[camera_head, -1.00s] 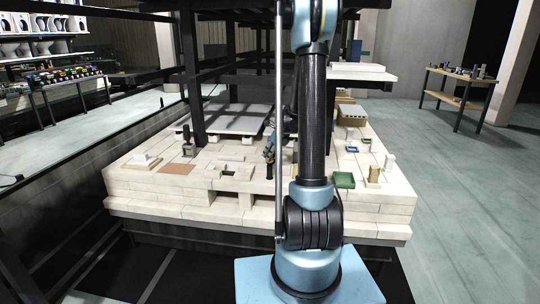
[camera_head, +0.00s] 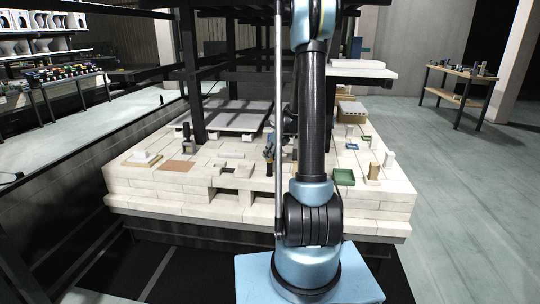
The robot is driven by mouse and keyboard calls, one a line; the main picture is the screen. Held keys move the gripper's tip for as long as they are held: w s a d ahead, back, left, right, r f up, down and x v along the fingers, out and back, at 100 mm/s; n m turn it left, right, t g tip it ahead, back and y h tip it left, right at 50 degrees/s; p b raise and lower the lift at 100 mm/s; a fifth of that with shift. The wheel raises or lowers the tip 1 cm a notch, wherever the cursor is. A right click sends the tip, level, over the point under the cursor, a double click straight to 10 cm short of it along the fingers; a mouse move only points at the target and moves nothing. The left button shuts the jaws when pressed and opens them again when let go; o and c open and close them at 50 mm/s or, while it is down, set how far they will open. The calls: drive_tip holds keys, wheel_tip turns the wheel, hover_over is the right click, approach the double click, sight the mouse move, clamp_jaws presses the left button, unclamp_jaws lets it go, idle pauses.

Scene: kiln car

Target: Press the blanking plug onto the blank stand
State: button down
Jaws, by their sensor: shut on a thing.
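My gripper (camera_head: 269,155) is small in the head view, just left of my arm's dark column, low over the middle of the pale brick deck. It is shut on a small dark upright piece (camera_head: 269,170), which I take for the blanking plug. Its lower end is near the bricks; I cannot tell whether it touches anything. I cannot tell for sure which piece is the blank stand. A pale notched block (camera_head: 235,169) lies just left of my gripper. A small grey stand with a dark upright (camera_head: 189,146) is farther left. My arm hides part of the deck.
The brick deck (camera_head: 160,189) bears a stepped pale block (camera_head: 143,159), a brown mat (camera_head: 177,167), a green tray (camera_head: 344,177) and a tan peg (camera_head: 374,172). Black posts (camera_head: 191,80) and grey slabs (camera_head: 228,115) stand behind. A wooden table (camera_head: 460,82) is far right.

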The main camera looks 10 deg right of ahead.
drive_tip(key=shift+f, duration=0.1)
drive_tip(key=c, duration=1.2)
unclamp_jaws()
drive_tip(key=shift+c, duration=0.2)
drive_tip(key=v, duration=0.8)
idle(1.0)
idle(0.4)
